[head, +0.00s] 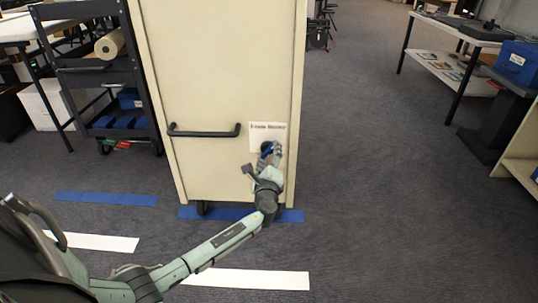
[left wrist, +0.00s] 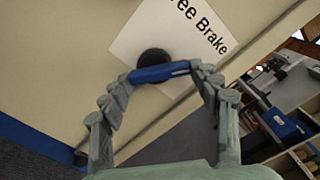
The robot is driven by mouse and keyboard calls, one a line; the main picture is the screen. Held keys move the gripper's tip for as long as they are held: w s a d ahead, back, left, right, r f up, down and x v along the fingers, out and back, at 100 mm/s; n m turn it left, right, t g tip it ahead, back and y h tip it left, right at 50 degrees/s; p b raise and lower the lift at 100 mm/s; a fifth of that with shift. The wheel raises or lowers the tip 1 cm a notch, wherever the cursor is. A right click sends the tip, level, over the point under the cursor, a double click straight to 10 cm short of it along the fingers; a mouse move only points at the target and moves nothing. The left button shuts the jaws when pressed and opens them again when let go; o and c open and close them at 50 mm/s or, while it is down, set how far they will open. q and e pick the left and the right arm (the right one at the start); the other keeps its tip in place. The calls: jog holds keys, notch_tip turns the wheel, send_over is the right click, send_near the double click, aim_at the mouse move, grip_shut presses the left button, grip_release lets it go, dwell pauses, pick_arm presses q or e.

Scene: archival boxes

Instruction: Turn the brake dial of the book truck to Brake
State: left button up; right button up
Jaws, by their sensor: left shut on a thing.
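The book truck (head: 205,75) is a tall cream cabinet on casters with a black handle (head: 205,132) on its near face. A white label (left wrist: 170,33) low on its right side reads partly "ee Brake" in the left wrist view. The brake dial has a black round hub (left wrist: 153,57) and a blue bar (left wrist: 158,74). My left gripper (head: 269,160) is at the dial, its fingertips shut on the ends of the blue bar. The bar lies at an angle to the label's text; I cannot tell which word it points to. My right gripper is out of view.
A dark cart (head: 95,75) with blue items stands left of the truck. Blue tape (head: 107,198) and white tape (head: 247,279) mark the carpet. A table (head: 445,62) stands at the right. The carpet right of the truck (head: 370,190) is clear.

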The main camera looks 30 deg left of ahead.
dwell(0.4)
pick_arm(q)
jog(key=o, duration=1.2)
jog(key=shift+c, duration=0.2)
jog(key=v, duration=1.2)
